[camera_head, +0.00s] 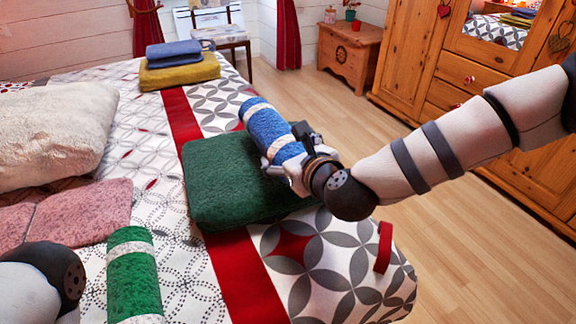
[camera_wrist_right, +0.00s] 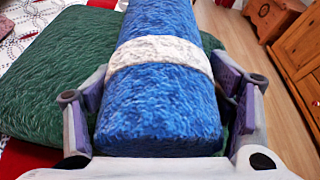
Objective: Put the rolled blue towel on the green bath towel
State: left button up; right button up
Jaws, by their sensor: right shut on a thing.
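The rolled blue towel (camera_head: 266,126) has white bands and is held in my right gripper (camera_head: 284,165). The right wrist view shows the blue roll (camera_wrist_right: 160,105) between the two fingers of the right gripper (camera_wrist_right: 165,110), one on each side. The green bath towel (camera_head: 215,190) lies folded on the bed, below and left of the roll; it also shows in the right wrist view (camera_wrist_right: 50,80). The roll overlaps its right part in the picture; whether they touch I cannot tell. My left arm shows at the lower left, but its gripper is out of view.
A rolled green towel (camera_head: 133,270) lies on the bed's near left. Pink towels (camera_head: 75,210) and a cream pillow (camera_head: 50,135) are at the left. A yellow towel (camera_head: 180,73) with blue cloth (camera_head: 175,48) on it lies at the far end. A wooden wardrobe (camera_head: 430,75) stands right, beyond open floor.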

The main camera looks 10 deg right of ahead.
jog(key=shift+f, duration=1.55)
jog(key=o, duration=1.4)
jog(key=shift+s, duration=0.1)
jog(key=shift+r, duration=0.3)
jog(key=p+v, duration=0.1)
jog(key=v, duration=1.1)
jog(key=shift+f, duration=0.15)
